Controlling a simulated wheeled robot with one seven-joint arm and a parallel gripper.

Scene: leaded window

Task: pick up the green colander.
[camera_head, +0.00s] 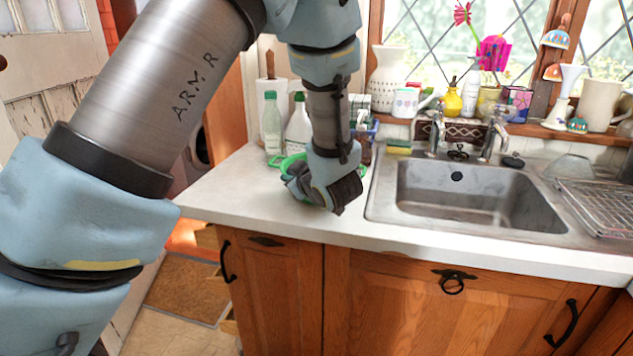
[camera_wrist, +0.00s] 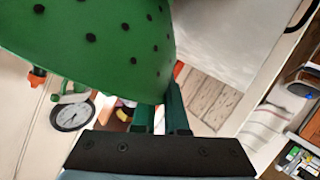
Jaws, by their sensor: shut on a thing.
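The green colander (camera_wrist: 95,35) fills the upper left of the wrist view, its curved side dotted with dark holes. In the head view only a bit of its green rim (camera_head: 288,161) shows, mostly hidden behind my gripper (camera_head: 322,196) over the left end of the counter. In the wrist view my gripper's fingers (camera_wrist: 162,104) are closed together at the colander's lower right edge, shut on it. The exact grip point is partly hidden. I cannot tell whether the colander touches the counter.
Bottles (camera_head: 271,124) stand behind the colander on the white counter (camera_head: 225,187). A sink (camera_head: 470,195) with taps lies to the right, with a sponge (camera_head: 399,146) at its back edge and a wire rack (camera_head: 600,205) beyond. Vases and cups line the windowsill.

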